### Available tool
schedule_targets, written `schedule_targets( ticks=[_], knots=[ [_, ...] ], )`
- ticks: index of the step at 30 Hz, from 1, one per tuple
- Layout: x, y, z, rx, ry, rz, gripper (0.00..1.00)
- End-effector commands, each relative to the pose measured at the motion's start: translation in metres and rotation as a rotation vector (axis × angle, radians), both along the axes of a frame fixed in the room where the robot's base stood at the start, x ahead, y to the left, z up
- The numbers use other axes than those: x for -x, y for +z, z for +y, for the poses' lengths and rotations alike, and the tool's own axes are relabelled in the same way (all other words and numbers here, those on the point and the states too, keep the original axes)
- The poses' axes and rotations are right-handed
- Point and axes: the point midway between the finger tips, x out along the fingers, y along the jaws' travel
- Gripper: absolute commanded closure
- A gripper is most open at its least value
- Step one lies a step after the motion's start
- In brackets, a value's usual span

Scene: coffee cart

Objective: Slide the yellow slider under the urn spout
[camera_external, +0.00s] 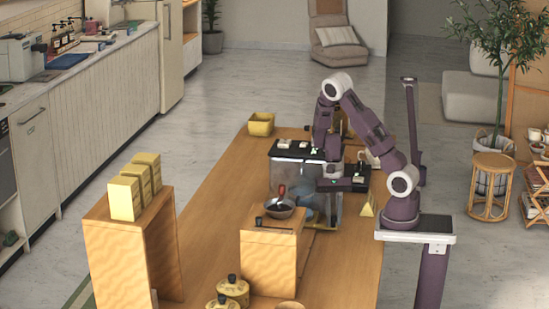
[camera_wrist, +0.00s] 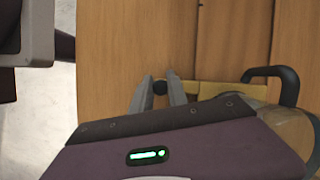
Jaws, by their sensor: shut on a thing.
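The yellow slider (camera_wrist: 215,89) is a flat yellow bar on the wooden table in the wrist view. My gripper (camera_wrist: 161,84) is shut on a small dark knob (camera_wrist: 160,88) at the bar's left end. A black bent spout (camera_wrist: 290,85) is at the right, over the bar's right end, in front of a clear, rounded vessel that looks like the urn (camera_wrist: 290,125). My wrist housing hides much of the vessel. In the external view my gripper is low beside the clear case, and its fingers are too small to make out.
A wooden box stand (camera_external: 270,258) with a bowl (camera_external: 280,209) on it stands in front of the clear case (camera_external: 285,178). A yellow tent sign (camera_external: 366,207) stands to the right. Yellow canisters (camera_external: 233,290) are at the front.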

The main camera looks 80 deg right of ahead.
Motion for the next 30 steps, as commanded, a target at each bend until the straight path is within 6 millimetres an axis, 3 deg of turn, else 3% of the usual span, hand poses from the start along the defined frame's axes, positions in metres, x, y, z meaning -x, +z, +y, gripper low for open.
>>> schedule_targets(
  ticks=[11, 12, 15, 24, 26, 30],
  knots=[
    [0.000, -0.001, -0.007, 0.015, -0.003, -0.003, 1.00],
    [0.000, -0.001, -0.007, 0.016, -0.004, -0.003, 0.73],
    [0.000, -0.001, -0.006, 0.013, -0.003, -0.002, 0.59],
    [-0.001, 0.002, -0.005, 0.009, -0.002, -0.002, 0.59],
    [-0.002, 0.009, -0.008, 0.011, -0.001, -0.006, 0.59],
    [-0.005, 0.041, -0.017, 0.014, 0.000, -0.010, 0.59]
  ],
)
